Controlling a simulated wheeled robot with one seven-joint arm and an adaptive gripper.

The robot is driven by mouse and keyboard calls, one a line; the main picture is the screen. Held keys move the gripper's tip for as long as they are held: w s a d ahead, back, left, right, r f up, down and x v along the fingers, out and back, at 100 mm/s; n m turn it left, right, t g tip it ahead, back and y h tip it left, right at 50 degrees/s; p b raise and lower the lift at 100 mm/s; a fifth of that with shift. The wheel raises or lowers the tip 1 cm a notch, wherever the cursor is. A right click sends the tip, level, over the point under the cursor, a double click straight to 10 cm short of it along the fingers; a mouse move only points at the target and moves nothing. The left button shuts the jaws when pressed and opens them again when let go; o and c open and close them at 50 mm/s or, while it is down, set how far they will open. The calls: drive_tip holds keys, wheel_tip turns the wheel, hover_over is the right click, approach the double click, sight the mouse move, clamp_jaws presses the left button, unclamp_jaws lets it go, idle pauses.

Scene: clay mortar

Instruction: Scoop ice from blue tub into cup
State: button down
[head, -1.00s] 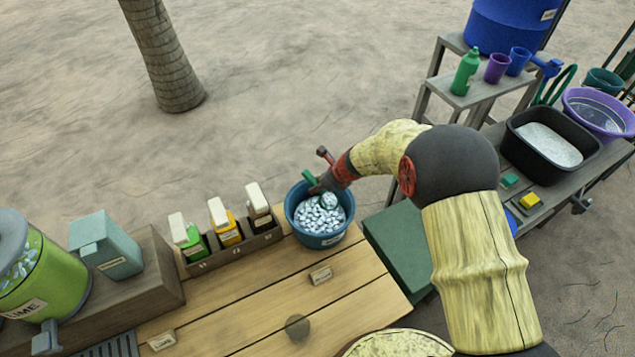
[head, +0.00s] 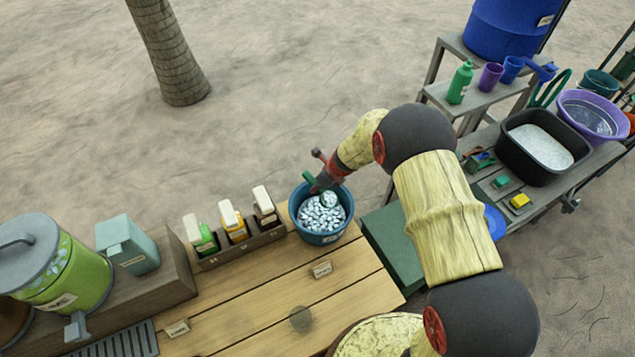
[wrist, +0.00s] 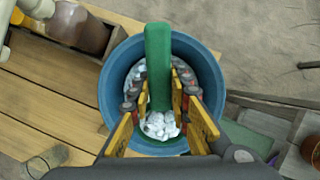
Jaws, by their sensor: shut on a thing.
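The blue tub (head: 325,238) stands on the wooden counter, full of pale ice cubes (head: 318,222); the wrist view shows its rim (wrist: 112,78) from above. My gripper (head: 322,183) is over the tub, shut on the handle of a green scoop (wrist: 158,55). The scoop's bowl is inside the tub, and ice shows in it (wrist: 160,124). How deep the bowl sits is hard to tell. A clear glass cup (head: 300,318) stands on the counter in front of the tub; it also shows in the wrist view (wrist: 47,163).
A rack of bottles (head: 240,246) stands left of the tub. A green dispenser (head: 60,270) and a teal box (head: 128,243) are farther left. A dark green box (head: 385,250) is right of the tub. Small labels (head: 321,269) lie on the otherwise open counter.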

sight(312, 180)
drive_tip(key=shift+w+a+r+g+h+p, duration=0.2)
drive_tip(key=shift+r+p, duration=0.15)
drive_tip(key=shift+p, duration=1.9)
drive_tip(key=shift+w+a+r+g+h+p, duration=0.1)
drive_tip(key=shift+r+g+h+p, duration=0.15)
drive_tip(key=shift+p, duration=2)
drive_tip(key=p, duration=0.4)
drive_tip(key=shift+s+r, duration=0.1)
drive_tip(key=shift+r, duration=0.05)
drive_tip(key=g+h+p, duration=0.1)
drive_tip(key=p, duration=0.1)
drive_tip(key=shift+w+a+r+p, duration=0.25)
drive_tip(key=shift+a+r+p, duration=0.05)
drive_tip(key=shift+r+p, duration=0.1)
drive_tip(key=shift+w+a+g+h+b, duration=0.2)
drive_tip(key=shift+g+h+b, duration=0.05)
drive_tip(key=shift+b, duration=0.05)
drive_tip(key=shift+r+h, duration=0.3)
